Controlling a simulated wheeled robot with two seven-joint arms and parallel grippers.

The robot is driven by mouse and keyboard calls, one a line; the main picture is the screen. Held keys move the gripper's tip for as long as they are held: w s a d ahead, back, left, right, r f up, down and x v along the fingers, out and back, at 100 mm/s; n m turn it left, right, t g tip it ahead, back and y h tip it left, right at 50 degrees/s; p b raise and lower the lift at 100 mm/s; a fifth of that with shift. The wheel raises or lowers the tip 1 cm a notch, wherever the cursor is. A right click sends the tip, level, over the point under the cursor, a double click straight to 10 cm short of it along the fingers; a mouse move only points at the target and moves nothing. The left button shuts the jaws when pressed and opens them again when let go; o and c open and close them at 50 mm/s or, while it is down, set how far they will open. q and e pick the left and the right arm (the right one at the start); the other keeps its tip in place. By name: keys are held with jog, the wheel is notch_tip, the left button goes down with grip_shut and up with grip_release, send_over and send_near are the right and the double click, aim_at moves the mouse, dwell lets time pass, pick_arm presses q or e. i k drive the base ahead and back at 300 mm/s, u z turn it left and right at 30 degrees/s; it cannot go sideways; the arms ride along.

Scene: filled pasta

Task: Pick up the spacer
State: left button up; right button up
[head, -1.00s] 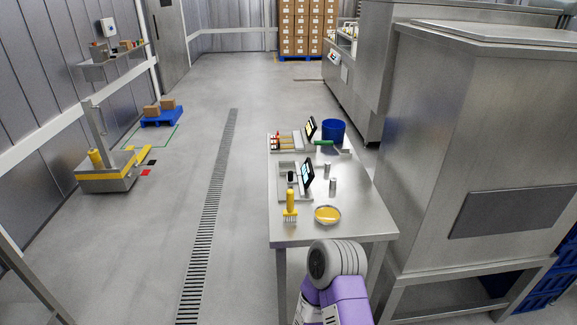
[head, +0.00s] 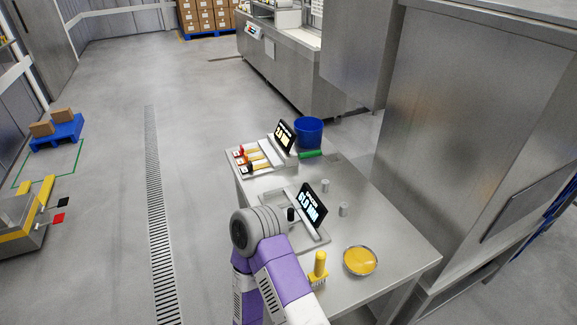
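Two small grey metal cylinders stand upright on the steel table (head: 395,235): one farther back (head: 325,185) and one nearer (head: 343,209). Either may be the spacer; I cannot tell which from here. A grey tray (head: 318,236) with a tilted black display (head: 313,208) lies left of them, and a small dark round thing (head: 290,214) shows at it. One of my purple arms rises from the bottom edge and covers part of the tray and the table's left edge. Neither gripper shows.
A yellow-handled brush (head: 318,268) and a round dish of yellow stuff (head: 360,261) are at the table's near side. A rack of coloured-tipped tools (head: 257,158), a second display (head: 284,136), a green-handled tool (head: 310,154) and a blue bucket (head: 308,132) are at the far end.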

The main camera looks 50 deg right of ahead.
aim_at(325, 183)
jog(key=i, duration=2.95)
jog(key=z, duration=2.7)
